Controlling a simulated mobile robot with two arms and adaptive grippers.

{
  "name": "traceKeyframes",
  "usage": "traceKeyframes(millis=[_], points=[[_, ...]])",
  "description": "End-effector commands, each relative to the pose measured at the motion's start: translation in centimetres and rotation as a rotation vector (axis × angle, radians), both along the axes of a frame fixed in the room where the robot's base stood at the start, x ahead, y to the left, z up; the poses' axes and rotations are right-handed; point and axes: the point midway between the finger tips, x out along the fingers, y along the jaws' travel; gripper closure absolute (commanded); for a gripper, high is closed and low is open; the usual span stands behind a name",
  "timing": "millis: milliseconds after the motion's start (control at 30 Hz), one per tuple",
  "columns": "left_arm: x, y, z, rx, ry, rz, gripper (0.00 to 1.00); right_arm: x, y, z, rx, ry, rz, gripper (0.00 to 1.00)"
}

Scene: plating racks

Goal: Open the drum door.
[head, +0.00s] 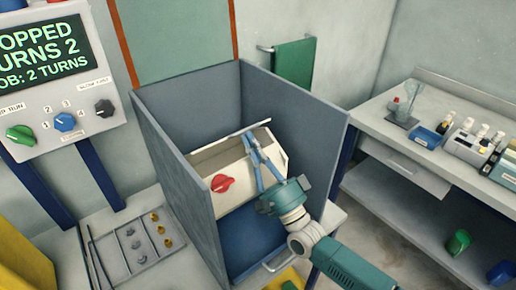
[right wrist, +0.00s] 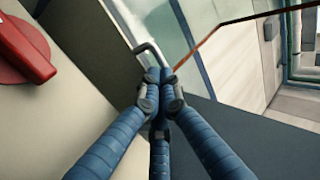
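The cream drum (head: 238,190) sits inside a grey-blue open-topped housing (head: 175,185). A red knob (head: 222,183) is on its front and also shows at the left of the right wrist view (right wrist: 25,48). A pale bar or edge runs along the drum's top; I cannot tell how far the door is open. My right gripper (head: 252,143) reaches over the drum's right part. In the right wrist view its blue fingers (right wrist: 158,88) are drawn together around the end of a bent metal handle (right wrist: 150,50). My left gripper is not in view.
A control panel (head: 50,85) with a green screen stands at the left. A tray (head: 130,245) with small metal parts lies at front left. A bench (head: 440,165) with bottles and bins stands at the right. Housing walls surround the drum closely.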

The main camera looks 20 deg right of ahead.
Motion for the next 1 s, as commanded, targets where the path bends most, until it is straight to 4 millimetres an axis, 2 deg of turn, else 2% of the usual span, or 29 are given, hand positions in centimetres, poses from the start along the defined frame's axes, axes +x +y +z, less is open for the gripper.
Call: traceKeyframes(millis=[367, 1000], points=[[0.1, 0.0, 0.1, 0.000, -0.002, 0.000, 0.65, 0.1, 0.0, 0.0, -0.001, 0.002, 0.000, 1.00], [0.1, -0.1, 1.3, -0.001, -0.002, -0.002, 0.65, 0.4, 0.1, 0.9, -0.020, 0.055, 0.000, 1.00]])
